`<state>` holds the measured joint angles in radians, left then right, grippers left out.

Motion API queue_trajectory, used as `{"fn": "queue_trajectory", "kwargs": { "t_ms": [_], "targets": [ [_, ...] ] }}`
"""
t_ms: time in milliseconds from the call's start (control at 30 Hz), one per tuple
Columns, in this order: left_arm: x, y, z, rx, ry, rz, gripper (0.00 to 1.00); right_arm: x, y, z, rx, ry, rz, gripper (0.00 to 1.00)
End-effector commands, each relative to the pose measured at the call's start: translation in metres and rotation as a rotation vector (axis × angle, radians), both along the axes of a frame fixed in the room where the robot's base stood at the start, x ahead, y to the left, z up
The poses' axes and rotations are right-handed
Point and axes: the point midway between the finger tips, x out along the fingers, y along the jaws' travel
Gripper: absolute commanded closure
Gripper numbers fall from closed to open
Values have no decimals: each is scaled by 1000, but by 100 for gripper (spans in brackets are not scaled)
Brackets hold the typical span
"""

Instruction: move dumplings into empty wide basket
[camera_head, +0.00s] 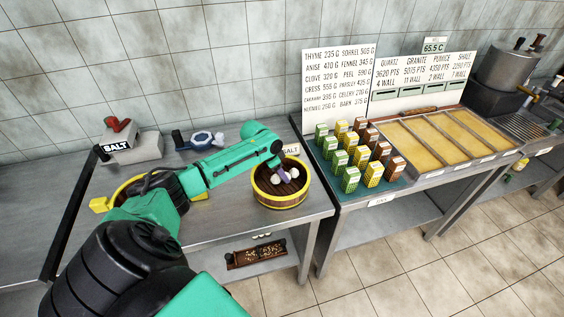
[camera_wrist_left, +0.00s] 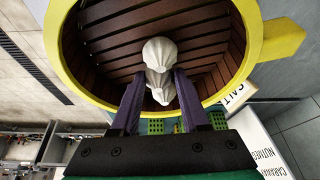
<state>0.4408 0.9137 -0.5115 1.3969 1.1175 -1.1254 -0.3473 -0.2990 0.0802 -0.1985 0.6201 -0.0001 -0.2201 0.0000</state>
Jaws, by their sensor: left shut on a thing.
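A round wooden basket with a yellow rim (camera_head: 280,204) stands near the right end of the steel table. My left gripper (camera_head: 281,172) reaches into its mouth. In the left wrist view, the purple fingers (camera_wrist_left: 157,90) are shut on a white dumpling (camera_wrist_left: 161,92). A second pale, pleated dumpling shape (camera_wrist_left: 160,50) shows just beyond it, against the slatted dark floor of the basket (camera_wrist_left: 110,30). I cannot tell whether the held dumpling touches that floor. A second yellow-rimmed basket (camera_head: 122,192) stands to the left, mostly hidden behind my left arm. My right gripper is out of view.
Several coloured small boxes (camera_head: 350,178) stand on the counter to the right, beside yellow trays (camera_head: 440,140). A brown tray (camera_head: 256,256) lies on the lower shelf.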

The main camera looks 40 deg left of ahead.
Motion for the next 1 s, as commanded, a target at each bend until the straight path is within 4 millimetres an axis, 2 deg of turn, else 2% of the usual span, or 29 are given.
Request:
{"fn": "queue_trajectory", "kwargs": {
  "t_ms": [367,1000],
  "targets": [
    [0,0,-4,1,0,0,100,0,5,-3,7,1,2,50],
    [0,0,-13,0,-1,0,100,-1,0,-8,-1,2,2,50]
  ]
}}
